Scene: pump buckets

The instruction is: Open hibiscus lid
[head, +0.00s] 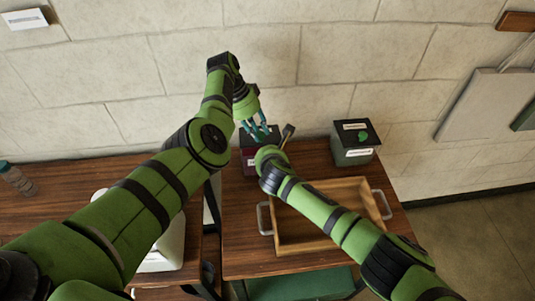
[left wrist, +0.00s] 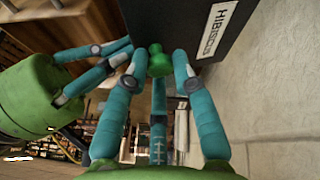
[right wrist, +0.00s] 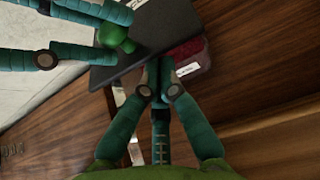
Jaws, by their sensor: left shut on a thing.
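The hibiscus box shows a maroon side (head: 248,169) in the head view, under a dark lid (right wrist: 128,62). The lid's HIBISCUS label and dark face (left wrist: 185,27) show in the left wrist view. My left gripper (head: 258,131) is shut on the lid's green knob (left wrist: 158,60). The right wrist view also shows this knob (right wrist: 112,36) between the left fingers. My right gripper (right wrist: 161,72) has its fingertips drawn together beside the lid's edge, with nothing clearly held. Its fingers are hidden in the head view. I cannot tell whether the lid is clear of the box.
A second dark box (head: 355,156) with a green knob stands at the table's back right. A wooden tray (head: 347,190) with metal handles lies in front, under my right arm. A small dark thing with a stem (head: 288,130) shows beside the hibiscus box. The wall is close behind.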

